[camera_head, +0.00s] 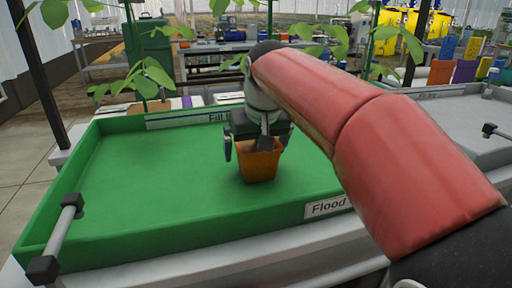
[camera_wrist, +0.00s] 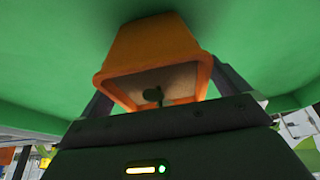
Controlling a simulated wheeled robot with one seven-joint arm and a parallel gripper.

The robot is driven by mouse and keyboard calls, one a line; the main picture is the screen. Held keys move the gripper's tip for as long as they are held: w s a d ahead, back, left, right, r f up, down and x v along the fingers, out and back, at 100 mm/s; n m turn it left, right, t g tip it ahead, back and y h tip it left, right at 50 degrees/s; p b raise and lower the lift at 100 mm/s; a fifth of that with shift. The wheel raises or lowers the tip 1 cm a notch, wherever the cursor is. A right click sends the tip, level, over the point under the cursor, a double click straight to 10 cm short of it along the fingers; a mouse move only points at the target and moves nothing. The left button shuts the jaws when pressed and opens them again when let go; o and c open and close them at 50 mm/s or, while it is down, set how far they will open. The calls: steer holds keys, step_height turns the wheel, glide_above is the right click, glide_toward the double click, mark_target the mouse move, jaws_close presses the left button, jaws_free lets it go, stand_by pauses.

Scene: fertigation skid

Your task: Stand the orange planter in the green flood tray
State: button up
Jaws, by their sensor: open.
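The orange planter (camera_head: 258,165) stands upright on the floor of the green flood tray (camera_head: 180,190), right of the tray's middle. My gripper (camera_head: 250,152) is at the planter's rim, with its fingers apart on either side. In the wrist view, the planter (camera_wrist: 155,50) shows its open top toward the camera, with a small dark green sprout inside. The fingers of my gripper (camera_wrist: 165,92) flank the rim there. A small gap seems to show at the right finger; contact on the left is unclear.
A "Flood" label (camera_head: 328,207) sits on the tray's front wall and a "Fill" label (camera_head: 190,119) on its back wall. A grey pipe handle (camera_head: 62,238) stands at the left front corner. Leafy plants (camera_head: 145,80) rise behind. The tray's left half is clear.

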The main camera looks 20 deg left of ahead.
steer(key=p+v, duration=0.1)
steer(key=v, duration=1.1)
